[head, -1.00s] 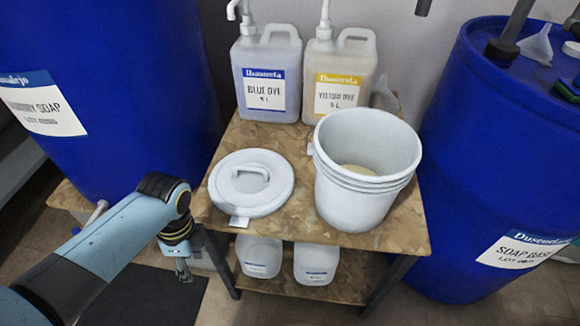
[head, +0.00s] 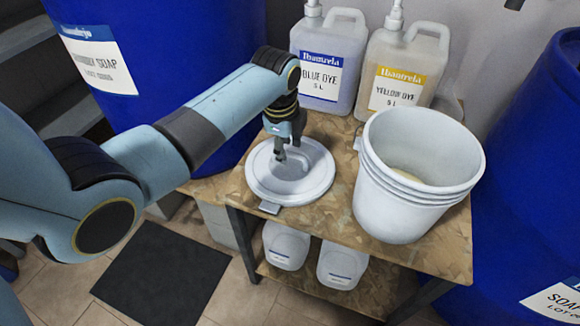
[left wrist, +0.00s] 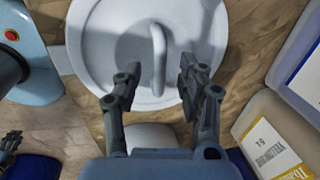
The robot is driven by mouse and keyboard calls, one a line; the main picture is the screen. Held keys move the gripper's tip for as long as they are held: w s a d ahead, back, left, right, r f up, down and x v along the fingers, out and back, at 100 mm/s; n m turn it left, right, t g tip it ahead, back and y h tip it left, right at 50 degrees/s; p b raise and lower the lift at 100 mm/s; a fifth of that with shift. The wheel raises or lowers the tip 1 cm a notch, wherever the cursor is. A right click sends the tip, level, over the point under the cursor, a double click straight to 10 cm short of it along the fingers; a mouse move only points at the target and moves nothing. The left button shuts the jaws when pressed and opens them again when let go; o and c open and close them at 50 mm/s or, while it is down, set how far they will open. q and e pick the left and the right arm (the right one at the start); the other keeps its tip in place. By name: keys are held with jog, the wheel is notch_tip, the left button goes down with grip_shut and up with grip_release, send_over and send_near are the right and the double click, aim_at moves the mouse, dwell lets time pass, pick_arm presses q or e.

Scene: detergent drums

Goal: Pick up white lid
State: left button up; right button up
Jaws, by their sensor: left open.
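The white lid (head: 262,182) lies flat on the wooden table top, left of the white bucket (head: 408,200). It is a round disc with a raised handle, which the gripper partly hides in the head view. In the left wrist view the lid (left wrist: 95,45) shows its handle (left wrist: 158,58) standing between the fingers' lines. My left gripper (head: 281,155) is over the lid, fingers pointing down. In the left wrist view the left gripper (left wrist: 158,72) is open, one finger on each side of the handle's near end. I cannot tell whether it touches.
The blue dye jug (head: 328,65) and yellow dye jug (head: 400,75) stand behind the lid and bucket. Blue drums (head: 150,60) (head: 525,180) flank the table (head: 330,218). Two white jugs (head: 286,245) (head: 341,266) sit on the lower shelf. A dark mat (head: 160,270) lies on the floor.

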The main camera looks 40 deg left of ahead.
aim_at(287, 152)
pick_arm(q)
jog(key=f, duration=0.3)
jog(key=shift+w+b, duration=0.3)
jog(key=shift+b, duration=0.05)
grip_shut()
